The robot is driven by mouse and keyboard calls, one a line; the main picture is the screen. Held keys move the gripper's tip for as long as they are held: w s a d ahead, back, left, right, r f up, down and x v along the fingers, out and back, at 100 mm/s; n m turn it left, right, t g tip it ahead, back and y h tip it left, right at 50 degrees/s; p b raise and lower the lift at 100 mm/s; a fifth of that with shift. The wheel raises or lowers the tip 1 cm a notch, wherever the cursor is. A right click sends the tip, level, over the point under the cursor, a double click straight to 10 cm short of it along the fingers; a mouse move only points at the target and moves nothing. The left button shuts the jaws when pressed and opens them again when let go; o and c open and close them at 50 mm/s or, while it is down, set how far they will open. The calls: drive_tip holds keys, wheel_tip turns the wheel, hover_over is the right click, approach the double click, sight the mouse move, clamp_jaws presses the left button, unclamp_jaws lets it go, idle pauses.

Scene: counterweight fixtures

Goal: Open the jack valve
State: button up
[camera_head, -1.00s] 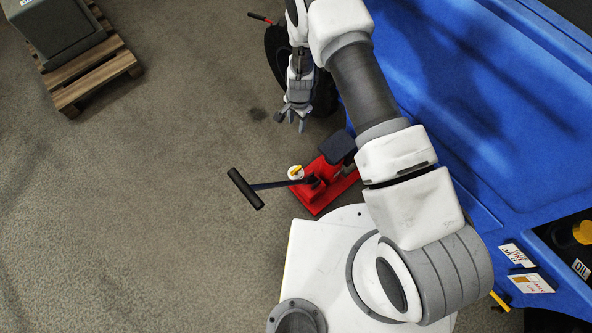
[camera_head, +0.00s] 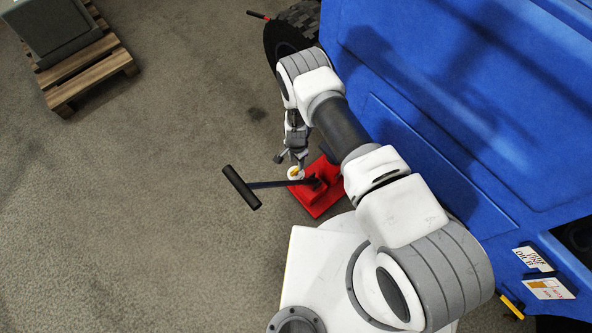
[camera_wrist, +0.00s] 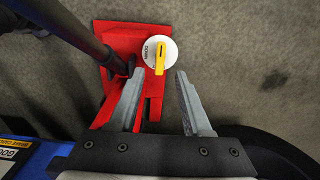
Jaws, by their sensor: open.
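The red jack (camera_head: 318,200) stands on the floor beside the blue vehicle, with a long black T-handle (camera_head: 241,187) reaching out to the left. Its valve is a round white dial with a yellow lever (camera_head: 295,173). In the wrist view the white dial (camera_wrist: 150,56) carries lettering, and the yellow lever (camera_wrist: 160,56) points down the picture toward me. My gripper (camera_wrist: 155,95) is open and empty. Its two fingertips point at the dial, with the lever's lower end near the gap between them. I cannot tell exactly how far above it they are.
The black jack handle (camera_wrist: 85,35) runs close to the left finger in the wrist view. The blue vehicle body (camera_head: 450,110) and a dark tire (camera_head: 290,35) bound the right side. A wooden pallet (camera_head: 95,65) lies at upper left. Floor at left is clear.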

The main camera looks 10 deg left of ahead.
sight(296, 169)
wheel_tip(296, 169, down, 7)
drive_tip(key=shift+r+b, duration=0.2)
drive_tip(key=shift+b, duration=0.85)
clamp_jaws()
